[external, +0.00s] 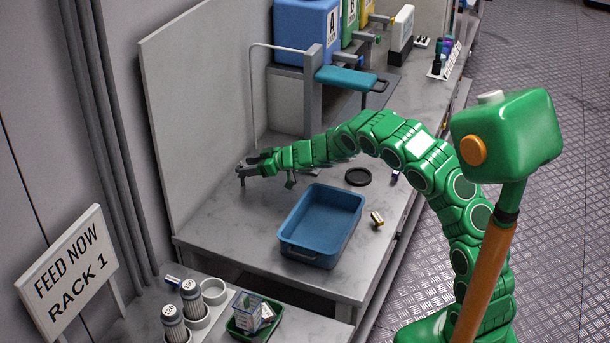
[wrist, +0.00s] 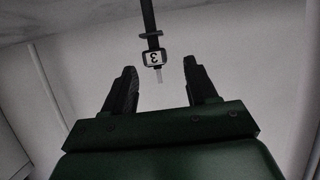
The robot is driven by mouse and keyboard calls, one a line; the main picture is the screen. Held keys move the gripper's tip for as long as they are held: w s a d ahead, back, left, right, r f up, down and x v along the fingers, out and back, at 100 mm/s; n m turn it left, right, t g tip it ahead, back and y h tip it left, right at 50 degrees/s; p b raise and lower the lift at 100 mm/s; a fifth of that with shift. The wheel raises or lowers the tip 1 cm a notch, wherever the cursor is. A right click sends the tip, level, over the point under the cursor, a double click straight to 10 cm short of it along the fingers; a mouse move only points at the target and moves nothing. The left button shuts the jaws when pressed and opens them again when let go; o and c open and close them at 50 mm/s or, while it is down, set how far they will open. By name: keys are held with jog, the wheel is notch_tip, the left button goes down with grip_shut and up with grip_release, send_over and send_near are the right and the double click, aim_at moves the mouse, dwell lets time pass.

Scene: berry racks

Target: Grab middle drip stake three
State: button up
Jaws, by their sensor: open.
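A dark drip stake (wrist: 148,25) with a white tag reading 3 (wrist: 154,58) shows in the wrist view, coming in from the top edge with a thin pale tip. The tag appears inverted. My gripper (wrist: 159,67) is open, its two dark fingers apart on either side of the stake's tip end. The tag lies around the line between the fingertips, and no finger is seen touching it. In the external view my gripper (external: 243,171) reaches left over the grey bench near the back panel. The stake cannot be made out there.
A blue tray (external: 292,249) stands on the bench (external: 225,225) in front of my arm. A pale panel (external: 200,100) rises behind; a teal-topped stand (external: 345,77) is farther back.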

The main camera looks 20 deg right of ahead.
aim_at(236, 168)
jog(key=shift+f+x, duration=0.25)
jog(key=shift+x, duration=2.55)
jog(key=shift+w+d, duration=0.1)
jog(key=shift+d, duration=0.05)
jog(key=c, duration=1)
jog(key=shift+r, duration=0.1)
